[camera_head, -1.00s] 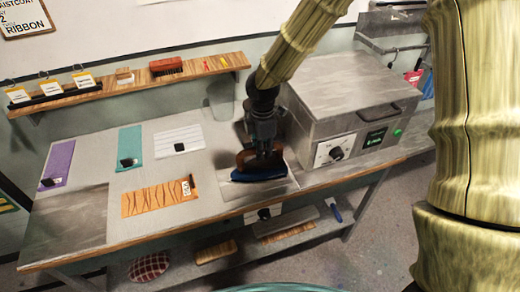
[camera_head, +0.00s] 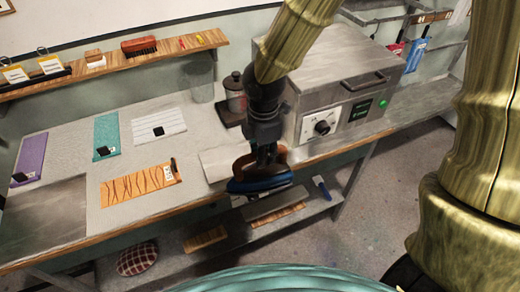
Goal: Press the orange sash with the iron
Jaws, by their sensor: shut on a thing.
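The orange sash (camera_head: 139,186) lies on the table with dark wavy crease lines along it and a small dark item at its right end. The iron (camera_head: 258,185) has a blue body and a brown handle. My gripper (camera_head: 266,158) is shut on the iron's handle from above. The iron is right of the sash and apart from it, in front of the table's edge in the picture. Its exact height is unclear. My fingertips are partly hidden against the handle.
A pale plate (camera_head: 222,163) lies beside the iron. Purple (camera_head: 30,157), teal (camera_head: 106,132) and white striped (camera_head: 160,128) cloths lie left. A grey box with a dial (camera_head: 345,85) and a dark canister (camera_head: 235,95) stand behind. A shelf (camera_head: 270,207) runs below.

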